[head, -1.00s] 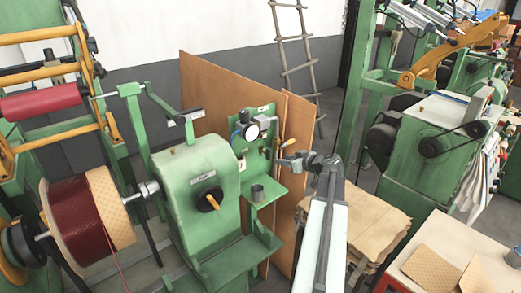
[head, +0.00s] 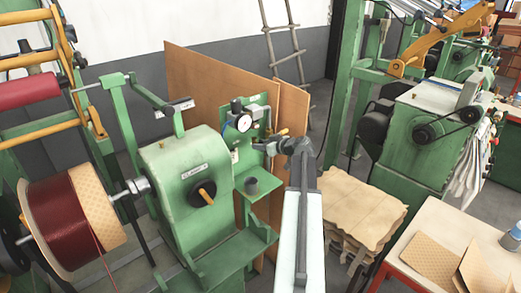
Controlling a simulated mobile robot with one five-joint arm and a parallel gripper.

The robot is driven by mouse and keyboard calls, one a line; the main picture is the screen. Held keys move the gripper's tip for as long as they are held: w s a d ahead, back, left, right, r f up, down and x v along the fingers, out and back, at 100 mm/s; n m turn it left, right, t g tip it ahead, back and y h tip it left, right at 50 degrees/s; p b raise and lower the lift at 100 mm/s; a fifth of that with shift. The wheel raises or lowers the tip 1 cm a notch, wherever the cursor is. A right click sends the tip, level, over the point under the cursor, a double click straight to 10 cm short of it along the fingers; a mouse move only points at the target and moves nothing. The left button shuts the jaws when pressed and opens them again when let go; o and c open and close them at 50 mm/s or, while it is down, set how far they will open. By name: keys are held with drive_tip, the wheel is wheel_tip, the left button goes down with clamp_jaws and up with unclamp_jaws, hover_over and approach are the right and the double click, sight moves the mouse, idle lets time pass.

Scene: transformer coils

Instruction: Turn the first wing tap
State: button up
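A green panel (head: 259,101) stands behind the green winding machine (head: 187,180). It carries a round white gauge (head: 243,123) with small dark fittings beside it. My gripper (head: 259,146) is just below and right of the gauge, in front of the panel's lower right part. My arm comes up from the bottom of the picture and bends left at the wrist. The gripper covers the spot where small taps would show, so I cannot make out a wing tap clearly. The fingers are too small to tell whether they are open or shut, or touching anything.
A dark cup (head: 251,185) sits on a green shelf below my gripper. Brown boards (head: 207,92) stand behind the panel. A stack of brown sheets (head: 358,207) is right of my arm. A wire spool (head: 62,222) is at the left.

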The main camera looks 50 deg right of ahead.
clamp_jaws()
drive_tip(key=shift+d+m+y, duration=0.25)
drive_tip(key=shift+m+y, duration=0.35)
drive_tip(key=shift+m, duration=0.2)
drive_tip(key=shift+s+a+m+y+b, duration=0.15)
drive_tip(key=shift+m+y+b, duration=0.2)
drive_tip(key=shift+m+y, duration=0.25)
unclamp_jaws()
